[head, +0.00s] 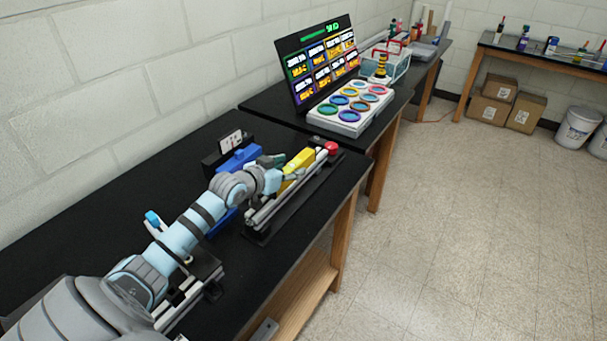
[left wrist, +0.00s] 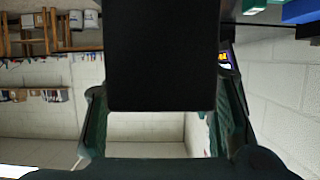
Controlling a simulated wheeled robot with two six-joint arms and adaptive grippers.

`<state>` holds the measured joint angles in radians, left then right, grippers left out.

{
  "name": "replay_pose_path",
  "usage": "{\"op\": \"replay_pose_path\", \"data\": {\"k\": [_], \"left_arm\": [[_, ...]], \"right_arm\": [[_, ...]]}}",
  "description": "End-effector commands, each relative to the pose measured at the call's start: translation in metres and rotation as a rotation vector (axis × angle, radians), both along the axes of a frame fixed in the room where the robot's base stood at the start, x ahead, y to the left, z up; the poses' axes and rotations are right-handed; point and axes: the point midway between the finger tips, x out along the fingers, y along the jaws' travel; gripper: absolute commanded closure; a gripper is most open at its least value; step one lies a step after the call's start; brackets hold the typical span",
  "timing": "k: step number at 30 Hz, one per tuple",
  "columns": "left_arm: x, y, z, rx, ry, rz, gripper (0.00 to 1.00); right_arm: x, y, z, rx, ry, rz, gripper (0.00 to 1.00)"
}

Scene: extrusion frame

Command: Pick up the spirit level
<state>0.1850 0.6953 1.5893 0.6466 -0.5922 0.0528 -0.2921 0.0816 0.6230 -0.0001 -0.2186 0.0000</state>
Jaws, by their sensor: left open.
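The yellow spirit level (head: 300,161) rests along the light metal extrusion on a black base, near the table's right edge in the head view. My left gripper (head: 282,168) is at the near end of the level, with its fingers spread around or beside that end. The head view does not show whether they touch it. In the left wrist view, the two dark green fingers (left wrist: 160,130) stand wide apart. A black block fills the upper middle of that view, and I cannot tell what it is. My right gripper is not in view.
A red button (head: 331,148) sits just beyond the extrusion (head: 270,206). Blue parts (head: 240,158) and a small display lie left of my gripper. Farther back are a tray of coloured rings (head: 350,108) and a large screen (head: 317,62). The table's left side is clear.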

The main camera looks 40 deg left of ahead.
Motion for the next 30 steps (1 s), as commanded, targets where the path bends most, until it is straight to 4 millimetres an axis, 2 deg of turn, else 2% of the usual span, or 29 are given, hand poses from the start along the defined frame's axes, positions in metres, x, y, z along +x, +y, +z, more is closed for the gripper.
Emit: {"op": "replay_pose_path", "data": {"k": [1,4,7,17,26,30], "left_arm": [[0.001,0.002,-0.01,0.0,0.001,0.003,0.5],[0.002,0.003,-0.008,-0.001,0.001,0.006,0.5],[0.003,0.003,-0.006,0.0,0.001,0.004,0.5],[0.003,0.002,-0.005,-0.001,0.0,0.004,1.0],[0.003,0.002,-0.003,-0.001,-0.001,0.004,1.0],[0.003,0.002,0.01,0.0,-0.002,0.002,1.0]], "right_arm": [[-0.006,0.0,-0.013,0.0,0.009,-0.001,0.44],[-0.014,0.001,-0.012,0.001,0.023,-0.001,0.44],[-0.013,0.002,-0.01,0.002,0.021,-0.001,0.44],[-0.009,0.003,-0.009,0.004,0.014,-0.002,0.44],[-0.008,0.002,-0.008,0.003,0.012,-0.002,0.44],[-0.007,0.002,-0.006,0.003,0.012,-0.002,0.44]]}}
